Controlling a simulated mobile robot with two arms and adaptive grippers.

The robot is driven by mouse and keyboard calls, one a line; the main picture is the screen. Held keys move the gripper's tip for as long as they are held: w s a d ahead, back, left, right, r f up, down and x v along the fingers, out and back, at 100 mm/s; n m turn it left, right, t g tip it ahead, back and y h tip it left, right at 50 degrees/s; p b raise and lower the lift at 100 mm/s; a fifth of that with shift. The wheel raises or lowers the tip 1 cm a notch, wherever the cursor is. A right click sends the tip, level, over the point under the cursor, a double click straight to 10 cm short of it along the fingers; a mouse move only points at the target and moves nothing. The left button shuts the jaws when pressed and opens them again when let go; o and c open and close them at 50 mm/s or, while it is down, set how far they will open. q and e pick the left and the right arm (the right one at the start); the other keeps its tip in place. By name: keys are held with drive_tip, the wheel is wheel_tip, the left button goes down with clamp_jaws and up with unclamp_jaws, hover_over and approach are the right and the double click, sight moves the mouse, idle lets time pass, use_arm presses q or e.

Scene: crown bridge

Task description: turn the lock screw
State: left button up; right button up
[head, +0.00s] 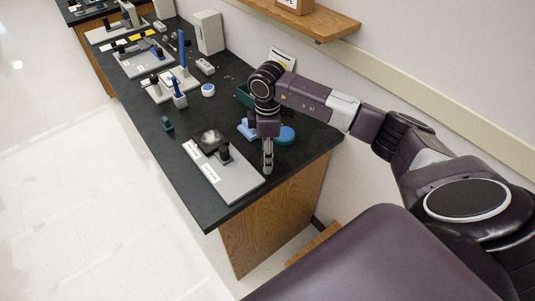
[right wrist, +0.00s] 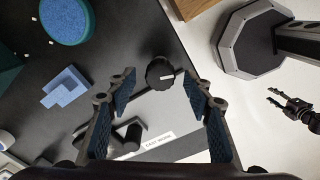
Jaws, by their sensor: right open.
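The lock screw appears to be the round black knob (right wrist: 160,73) with a white mark in the right wrist view. It lies in the gap between the fingers of my right gripper (right wrist: 158,88), which is open and apart from it on both sides. A bar runs from the knob toward a dark cylinder (right wrist: 130,136) on the light grey plate. In the head view my right gripper (head: 268,168) points down by the right end of the grey base plate (head: 235,183). I cannot pick out the knob there. My left gripper (right wrist: 274,97) shows at the right wrist view's edge, fingers apart.
A blue stepped block (right wrist: 64,87) and a round teal-rimmed dish (right wrist: 66,18) lie beside the knob. A green box (head: 244,94) stands behind my right gripper. A wooden shelf (head: 325,24) is on the wall. More fixtures stand along the black bench (head: 310,137).

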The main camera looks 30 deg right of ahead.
use_arm(q)
drive_tip(key=shift+d, duration=0.15)
use_arm(e)
wheel_tip(320, 180, up, 11)
drive_tip(key=shift+r, duration=0.2)
idle(0.4)
